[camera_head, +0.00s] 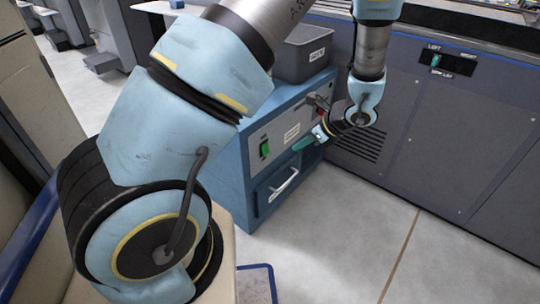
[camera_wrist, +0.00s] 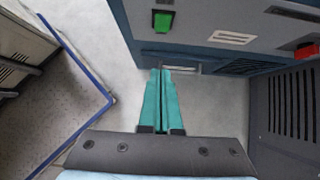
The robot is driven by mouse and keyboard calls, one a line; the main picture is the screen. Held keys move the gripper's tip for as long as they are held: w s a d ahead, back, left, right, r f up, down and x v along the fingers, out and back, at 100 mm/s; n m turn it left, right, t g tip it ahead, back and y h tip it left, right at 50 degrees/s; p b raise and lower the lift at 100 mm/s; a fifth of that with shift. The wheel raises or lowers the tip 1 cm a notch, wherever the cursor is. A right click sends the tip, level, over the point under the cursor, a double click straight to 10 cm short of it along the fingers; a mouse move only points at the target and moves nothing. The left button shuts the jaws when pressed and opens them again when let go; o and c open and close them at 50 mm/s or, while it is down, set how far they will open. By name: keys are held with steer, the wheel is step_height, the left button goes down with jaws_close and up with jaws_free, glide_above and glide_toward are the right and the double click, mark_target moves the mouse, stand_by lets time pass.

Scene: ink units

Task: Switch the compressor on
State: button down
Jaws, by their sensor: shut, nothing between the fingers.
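A blue cabinet with a grey front panel (camera_head: 292,122), seemingly the compressor, stands in the middle of the head view. A green rocker switch (camera_head: 264,149) sits on the panel's left part; it also shows at the top of the wrist view (camera_wrist: 163,22). I cannot tell which way the rocker is pressed. My gripper (camera_head: 303,143) has teal fingers, shut and empty, in front of the panel to the right of the switch. In the wrist view the shut fingertips (camera_wrist: 162,72) appear below the switch, apart from it.
A drawer handle (camera_head: 284,183) projects below the panel. A red part (camera_wrist: 306,50) juts out at the panel's right. A grey bin (camera_head: 303,54) sits on top. A grey machine (camera_head: 455,130) with a small labelled control panel (camera_head: 447,62) stands right. Floor in front is clear.

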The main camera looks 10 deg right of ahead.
mark_target(266, 154)
steer(key=shift+a, duration=0.1)
steer(key=w+a+r+b+x, duration=0.1)
steer(key=b+x, duration=0.1)
steer(key=x, duration=1)
steer(key=shift+w+a, duration=0.35)
steer(key=shift+w, duration=0.1)
steer(key=shift+w+a+f+t+y+b, duration=0.15)
steer(key=shift+t+y+b, duration=0.15)
steer(key=shift+b, duration=0.45)
steer(key=shift+r+p, duration=0.25)
steer(key=shift+p, duration=0.05)
